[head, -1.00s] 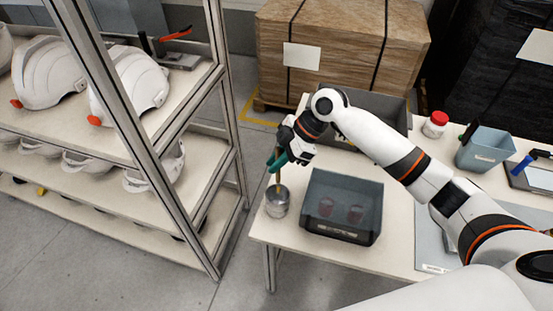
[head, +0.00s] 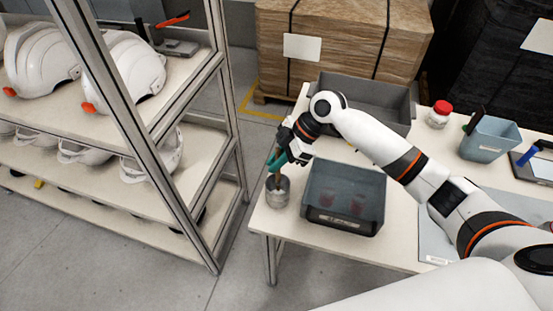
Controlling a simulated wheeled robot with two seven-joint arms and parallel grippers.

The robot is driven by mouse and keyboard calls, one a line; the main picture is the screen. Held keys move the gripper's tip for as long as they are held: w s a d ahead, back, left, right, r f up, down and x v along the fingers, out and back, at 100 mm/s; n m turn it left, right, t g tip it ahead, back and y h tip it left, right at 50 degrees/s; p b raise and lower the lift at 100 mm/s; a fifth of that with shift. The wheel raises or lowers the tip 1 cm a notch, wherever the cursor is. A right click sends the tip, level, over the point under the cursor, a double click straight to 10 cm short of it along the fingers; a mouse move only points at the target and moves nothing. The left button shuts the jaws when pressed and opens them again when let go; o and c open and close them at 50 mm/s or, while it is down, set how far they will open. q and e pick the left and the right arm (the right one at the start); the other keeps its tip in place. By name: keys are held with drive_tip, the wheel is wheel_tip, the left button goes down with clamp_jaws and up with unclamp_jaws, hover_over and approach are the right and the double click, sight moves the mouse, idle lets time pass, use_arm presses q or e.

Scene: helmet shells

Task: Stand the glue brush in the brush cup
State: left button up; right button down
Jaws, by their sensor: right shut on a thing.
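My right gripper (head: 284,158), with green fingers, is shut on the glue brush (head: 270,172). Only a little of the brush's brown handle shows beside the fingers. The brush cup (head: 278,192) is a grey metal cup at the table's left front corner. The gripper is just above the cup's mouth, and the brush's lower part is at the mouth. The cup's inside is too small to tell how deep the brush reaches or whether it touches the rim. My left gripper is not in view.
A dark see-through box (head: 345,222) with two reddish things stands right of the cup. Behind it is a grey bin (head: 362,90). A red-lidded jar (head: 439,115) and blue-grey bin (head: 490,138) are farther right. A helmet rack (head: 215,150) stands left of the table (head: 290,228).

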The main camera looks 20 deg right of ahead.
sight(277, 173)
drive_tip(key=shift+f, duration=0.15)
drive_tip(key=shift+f+b, duration=1.55)
drive_tip(key=shift+f, duration=0.8)
drive_tip(key=c, duration=1.3)
unclamp_jaws()
drive_tip(key=shift+c, duration=0.2)
drive_tip(key=b+v, duration=0.2)
drive_tip(key=v, duration=1)
drive_tip(key=shift+f, duration=0.1)
